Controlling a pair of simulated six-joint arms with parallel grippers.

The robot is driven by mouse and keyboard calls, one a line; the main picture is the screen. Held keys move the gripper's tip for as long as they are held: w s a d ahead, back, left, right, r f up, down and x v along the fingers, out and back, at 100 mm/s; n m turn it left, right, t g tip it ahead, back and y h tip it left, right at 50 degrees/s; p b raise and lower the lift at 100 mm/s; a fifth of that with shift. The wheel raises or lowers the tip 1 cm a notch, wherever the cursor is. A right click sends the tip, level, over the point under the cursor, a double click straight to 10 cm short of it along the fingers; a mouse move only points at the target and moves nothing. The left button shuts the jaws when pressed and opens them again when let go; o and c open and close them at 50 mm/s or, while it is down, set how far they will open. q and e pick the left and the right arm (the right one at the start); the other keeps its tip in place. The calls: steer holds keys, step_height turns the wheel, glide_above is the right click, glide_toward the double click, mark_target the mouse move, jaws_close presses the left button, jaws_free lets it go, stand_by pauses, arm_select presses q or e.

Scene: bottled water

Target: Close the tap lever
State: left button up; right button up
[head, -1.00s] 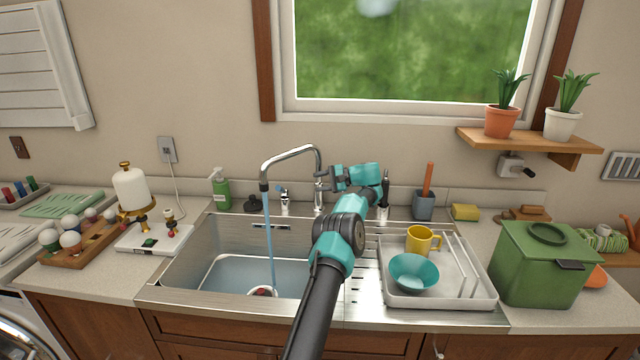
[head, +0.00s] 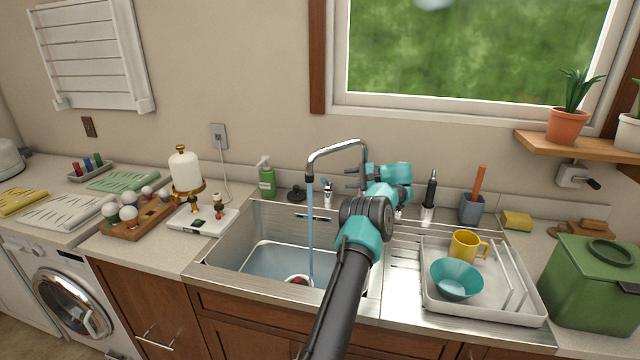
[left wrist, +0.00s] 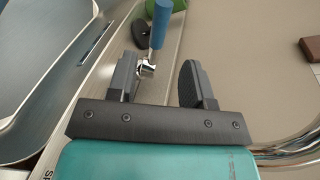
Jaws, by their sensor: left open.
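The tap lever (head: 326,186) is a small blue handle on a chrome valve, left of the tap's base behind the sink. In the left wrist view the blue lever (left wrist: 160,22) stands ahead of the fingers, with its chrome base between their tips. The chrome tap (head: 338,146) arches over the sink, and water (head: 310,230) runs from its spout. My left gripper (head: 352,178) is open and empty, just right of the lever, and partly hides the tap's base. Its two dark fingers (left wrist: 160,68) are apart. I cannot tell whether either touches the lever. My right gripper is not in view.
The steel sink (head: 225,262) lies below the tap. A green soap bottle (head: 266,180) and a dark plug (head: 297,193) stand left of the lever. A black-handled sprayer (head: 430,195) and a dish rack (head: 480,312) are to the right.

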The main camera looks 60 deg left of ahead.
mark_target(326, 183)
arm_select(q)
steer(key=x, duration=1.2)
steer(key=shift+c, duration=0.4)
jaws_close()
